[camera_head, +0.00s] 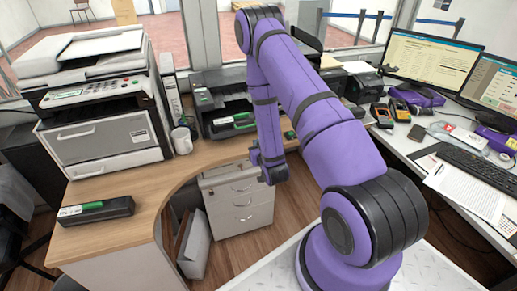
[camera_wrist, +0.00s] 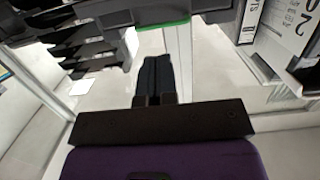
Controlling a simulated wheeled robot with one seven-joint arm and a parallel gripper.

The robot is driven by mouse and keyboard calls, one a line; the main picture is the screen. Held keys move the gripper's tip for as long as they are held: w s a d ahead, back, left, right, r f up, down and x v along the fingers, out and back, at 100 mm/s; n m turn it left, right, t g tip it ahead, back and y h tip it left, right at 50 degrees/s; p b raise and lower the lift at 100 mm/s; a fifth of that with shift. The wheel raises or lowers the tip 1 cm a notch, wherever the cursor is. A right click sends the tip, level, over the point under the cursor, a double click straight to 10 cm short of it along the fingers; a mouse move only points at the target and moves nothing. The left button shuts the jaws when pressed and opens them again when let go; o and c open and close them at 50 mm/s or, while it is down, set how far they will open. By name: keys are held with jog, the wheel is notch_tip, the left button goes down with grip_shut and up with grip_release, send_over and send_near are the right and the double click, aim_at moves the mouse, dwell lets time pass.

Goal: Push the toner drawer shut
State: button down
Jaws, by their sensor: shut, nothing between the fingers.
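A black printer (camera_head: 218,83) stands on the wooden desk behind my arm. Its dark toner drawer (camera_head: 230,128) seems to jut out at the front, with a green-labelled part in it; my arm hides the right side. My gripper (camera_wrist: 157,62) has its two dark fingers together, with nothing held. In the wrist view a dark printer part with a green strip (camera_wrist: 163,24) lies beyond the fingertips, apparently apart from them. In the head view my gripper is hard to make out at the low end of the arm.
A large grey copier (camera_head: 100,120) stands at left, with a white mug (camera_head: 182,140) beside it. A black cartridge (camera_head: 95,210) lies on the desk's front left. A drawer cabinet (camera_head: 240,205) stands below. Black trays (camera_wrist: 90,45) and a binder (camera_wrist: 285,30) flank the wrist view.

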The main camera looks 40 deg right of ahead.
jog(key=r+x, duration=0.1)
jog(key=x, duration=0.7)
jog(key=shift+w, duration=0.35)
jog(key=shift+w+d+r, duration=0.1)
jog(key=shift+d, duration=0.05)
jog(key=shift+r+x, duration=0.4)
jog(key=shift+x, duration=2.2)
jog(key=shift+r+x, duration=0.4)
jog(key=shift+x, duration=2.2)
jog(key=shift+r+x, duration=0.4)
jog(key=shift+x, duration=2.2)
jog(key=f+v, duration=0.1)
jog(key=v, duration=1)
jog(key=shift+s+f, duration=0.3)
jog(key=shift+s, duration=0.15)
